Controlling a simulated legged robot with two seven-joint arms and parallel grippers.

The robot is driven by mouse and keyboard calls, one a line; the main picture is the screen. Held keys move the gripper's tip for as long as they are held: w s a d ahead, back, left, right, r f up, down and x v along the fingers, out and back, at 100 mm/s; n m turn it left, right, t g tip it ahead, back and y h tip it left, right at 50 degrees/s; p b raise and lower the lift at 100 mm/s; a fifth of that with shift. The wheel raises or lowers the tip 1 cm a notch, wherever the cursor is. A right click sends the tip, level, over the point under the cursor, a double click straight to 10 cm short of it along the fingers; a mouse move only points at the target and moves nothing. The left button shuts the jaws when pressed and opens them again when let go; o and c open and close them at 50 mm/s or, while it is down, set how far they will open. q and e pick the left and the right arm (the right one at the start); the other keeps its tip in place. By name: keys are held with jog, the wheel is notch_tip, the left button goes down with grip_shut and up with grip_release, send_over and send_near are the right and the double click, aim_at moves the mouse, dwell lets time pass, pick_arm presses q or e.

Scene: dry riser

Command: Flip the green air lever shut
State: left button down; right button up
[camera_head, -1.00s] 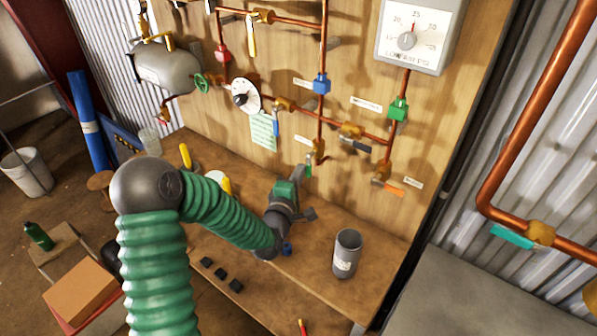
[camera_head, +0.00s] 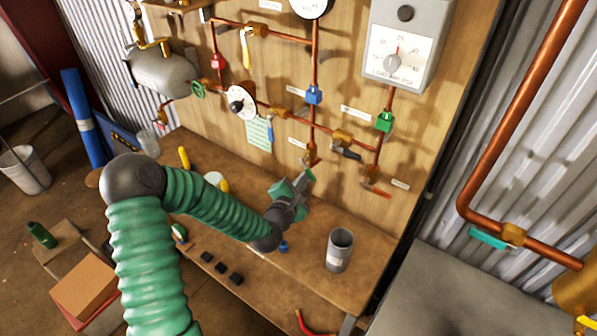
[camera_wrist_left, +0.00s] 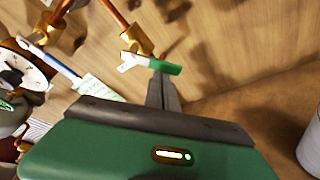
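The green lever (camera_wrist_left: 165,67) hangs on a brass valve (camera_wrist_left: 137,40) at the lower end of a copper pipe on the wooden board. In the wrist view it lies roughly sideways across the picture, with a pale metal end at its left. In the head view the valve (camera_head: 310,152) shows, but my gripper largely hides the lever. My left gripper (camera_head: 308,174) is at the lever, just below the valve. In the wrist view its fingers (camera_wrist_left: 163,92) are together, their tips meeting the lever's underside in the picture; contact is unclear. My right gripper is out of view.
A grey cup (camera_head: 340,250) stands on the bench right of my gripper. Black-handled (camera_head: 345,152) and orange-handled (camera_head: 376,190) valves sit close right on the board. Small black blocks (camera_head: 220,268) lie near the bench front. A teal lever (camera_head: 488,238) is on the right-hand pipe.

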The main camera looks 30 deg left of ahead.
pick_arm(q)
jog(key=n+p, duration=0.1)
jog(key=d+r+n+h+p, duration=0.1)
jog(key=n+p, duration=0.1)
jog(key=shift+d+r+g, duration=0.1)
jog(key=shift+r+g, duration=0.15)
jog(key=shift+g, duration=0.05)
jog(key=shift+d+r+n+h+p, duration=0.25)
jog(key=shift+d+n+h+p, duration=0.2)
jog(key=shift+n+h+p, duration=0.5)
jog(key=shift+a, duration=0.1)
jog(key=shift+a+r+p, duration=0.25)
jog(key=shift+a+p, duration=0.1)
jog(key=shift+a, duration=0.25)
jog(key=shift+f, duration=0.1)
